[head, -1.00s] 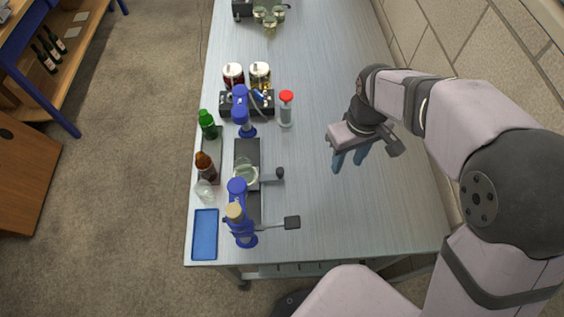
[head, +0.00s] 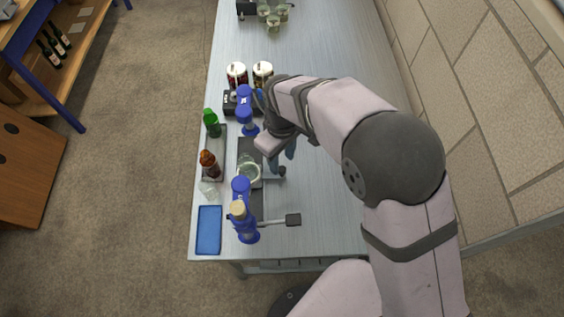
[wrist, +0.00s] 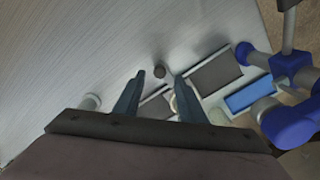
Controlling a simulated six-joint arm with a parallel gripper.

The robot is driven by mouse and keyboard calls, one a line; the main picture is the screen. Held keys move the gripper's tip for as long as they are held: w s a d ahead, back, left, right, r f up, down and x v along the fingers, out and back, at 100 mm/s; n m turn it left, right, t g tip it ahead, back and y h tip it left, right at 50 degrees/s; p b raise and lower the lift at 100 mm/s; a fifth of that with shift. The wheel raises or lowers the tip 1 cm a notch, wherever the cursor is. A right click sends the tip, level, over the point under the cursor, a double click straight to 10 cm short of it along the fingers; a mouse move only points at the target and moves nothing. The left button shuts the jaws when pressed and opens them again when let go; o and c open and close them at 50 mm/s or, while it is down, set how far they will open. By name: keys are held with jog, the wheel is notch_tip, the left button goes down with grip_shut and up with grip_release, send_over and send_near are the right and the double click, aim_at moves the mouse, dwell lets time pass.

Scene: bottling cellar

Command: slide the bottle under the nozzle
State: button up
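A clear glass bottle (head: 247,174) stands on the dark slide track (head: 247,148), between two blue stands. The rear blue stand (head: 245,104) rises at the track's far end; I cannot make out its nozzle clearly. A dark knob (head: 281,171) on a short arm sticks out to the right of the bottle. My gripper (head: 283,163) is open and empty, pointing down over the track's right side, close to the knob. In the wrist view, the knob (wrist: 159,71) shows between the fingertips (wrist: 160,76). Whether they touch it cannot be told.
The front blue stand (head: 244,215) has a cork-coloured top and a lever (head: 292,220) to its right. Left are a green bottle (head: 212,124), a brown bottle (head: 209,166), a clear bottle (head: 208,190) and a blue tray (head: 209,230). Two jars stand behind.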

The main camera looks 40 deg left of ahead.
aim_at(282, 169)
jog(key=shift+f+p, duration=0.5)
jog(key=shift+f, duration=1.45)
grip_shut()
